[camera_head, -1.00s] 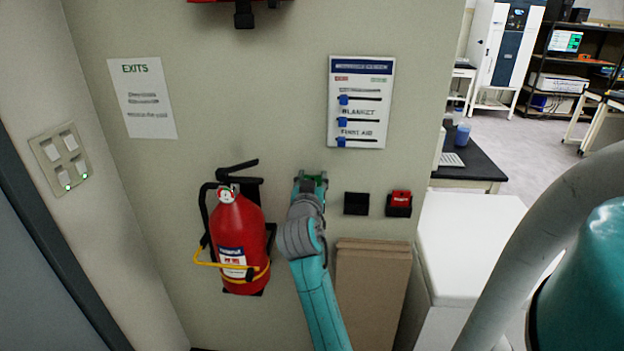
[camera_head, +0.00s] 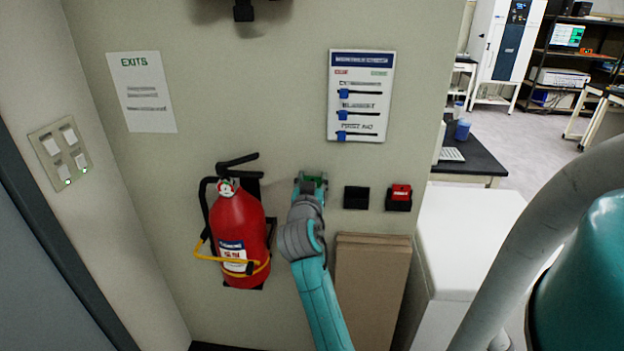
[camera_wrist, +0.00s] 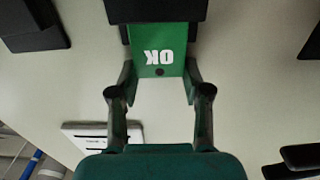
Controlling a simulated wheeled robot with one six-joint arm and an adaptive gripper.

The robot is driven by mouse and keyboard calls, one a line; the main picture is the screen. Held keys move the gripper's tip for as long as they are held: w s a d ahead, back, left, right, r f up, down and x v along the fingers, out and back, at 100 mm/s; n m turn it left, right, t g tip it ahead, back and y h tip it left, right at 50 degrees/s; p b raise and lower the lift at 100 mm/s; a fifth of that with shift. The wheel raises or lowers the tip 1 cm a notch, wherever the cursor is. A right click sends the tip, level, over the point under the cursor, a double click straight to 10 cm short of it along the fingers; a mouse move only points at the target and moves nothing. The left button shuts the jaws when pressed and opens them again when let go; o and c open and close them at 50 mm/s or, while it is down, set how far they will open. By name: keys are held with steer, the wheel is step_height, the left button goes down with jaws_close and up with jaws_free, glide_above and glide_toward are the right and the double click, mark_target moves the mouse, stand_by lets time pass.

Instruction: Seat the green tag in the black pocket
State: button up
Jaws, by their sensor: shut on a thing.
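The green tag (camera_wrist: 160,70), marked OK in white, is upside down in the wrist view. My gripper (camera_wrist: 160,90) is shut on it, with one finger at each side. The tag's far end passes out of sight at a black pocket (camera_wrist: 155,10) at the top edge, and I cannot tell how deep it sits. In the head view my gripper (camera_head: 311,182) is at the wall, right of the fire extinguisher, and hides most of the pocket and tag. A separate black pocket (camera_head: 356,198) stands empty-looking to its right.
A red tag (camera_head: 400,191) sits in a black holder farther right. The fire extinguisher (camera_head: 240,235) hangs close on the left. A status board (camera_head: 361,96) is above right. Brown panels (camera_head: 372,295) lean below, beside a white cabinet (camera_head: 470,240).

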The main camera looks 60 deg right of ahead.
steer(key=shift+f, duration=0.4)
stand_by(0.4)
steer(key=o, duration=0.8)
steer(key=shift+o, duration=0.2)
steer(key=shift+a, duration=0.1)
steer(key=shift+v, duration=2.95)
